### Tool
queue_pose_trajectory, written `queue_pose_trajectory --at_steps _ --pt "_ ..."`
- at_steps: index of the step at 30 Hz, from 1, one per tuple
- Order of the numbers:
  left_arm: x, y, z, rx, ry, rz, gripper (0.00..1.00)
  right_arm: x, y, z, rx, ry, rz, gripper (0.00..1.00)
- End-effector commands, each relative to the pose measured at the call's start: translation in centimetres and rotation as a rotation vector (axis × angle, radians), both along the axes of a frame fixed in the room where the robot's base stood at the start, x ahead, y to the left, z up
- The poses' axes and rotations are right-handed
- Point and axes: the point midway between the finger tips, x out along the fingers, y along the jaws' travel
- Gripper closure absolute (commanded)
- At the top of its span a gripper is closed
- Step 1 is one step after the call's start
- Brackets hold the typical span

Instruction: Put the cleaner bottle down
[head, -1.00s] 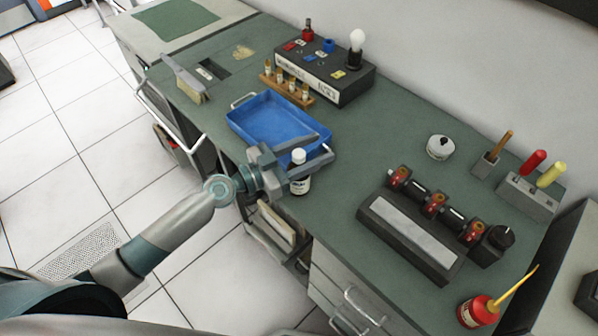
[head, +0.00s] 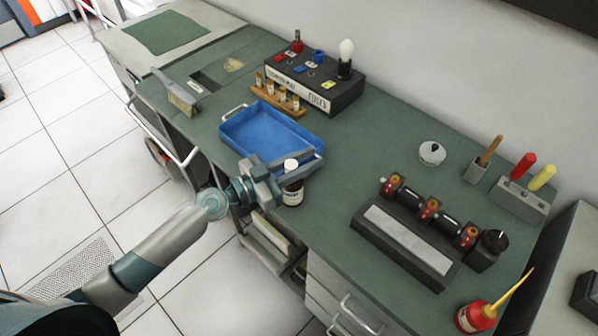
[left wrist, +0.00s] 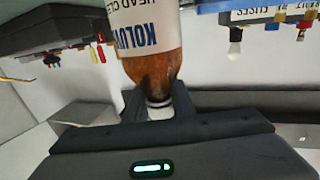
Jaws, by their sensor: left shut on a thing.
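The cleaner bottle (head: 292,191) is brown with a white label and a white cap. It is upright near the front edge of the green bench, in front of the blue tray's right end. My left gripper (head: 300,170) is shut on it near the top, reaching in from the left. The left wrist view shows the bottle (left wrist: 150,38) upside down in the picture, with its neck between the fingers (left wrist: 158,103). I cannot tell whether its base touches the bench. My right gripper is not in view.
The blue tray (head: 232,133) lies just behind my gripper. A fuse box (head: 325,92) and small bottles in a wooden rack (head: 290,107) stand behind it. A dark device (head: 405,240) is to the right. The bench top (head: 350,160) between is clear.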

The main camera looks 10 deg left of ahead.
Motion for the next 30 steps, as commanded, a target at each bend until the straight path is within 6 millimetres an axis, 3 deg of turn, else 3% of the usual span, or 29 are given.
queue_pose_trajectory --at_steps 8,16,21,30 --pt "0.0 0.0 1.2 0.001 -0.003 0.000 1.00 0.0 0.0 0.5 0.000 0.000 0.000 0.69" --pt "0.0 0.0 4.6 0.000 -0.005 0.000 1.00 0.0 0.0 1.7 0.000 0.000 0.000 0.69" --pt "-0.8 -2.4 6.0 -0.004 -0.003 -0.001 1.00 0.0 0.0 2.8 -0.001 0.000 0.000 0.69" --pt "-2.3 -7.2 8.7 -0.008 -0.003 0.001 1.00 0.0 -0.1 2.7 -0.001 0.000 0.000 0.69"
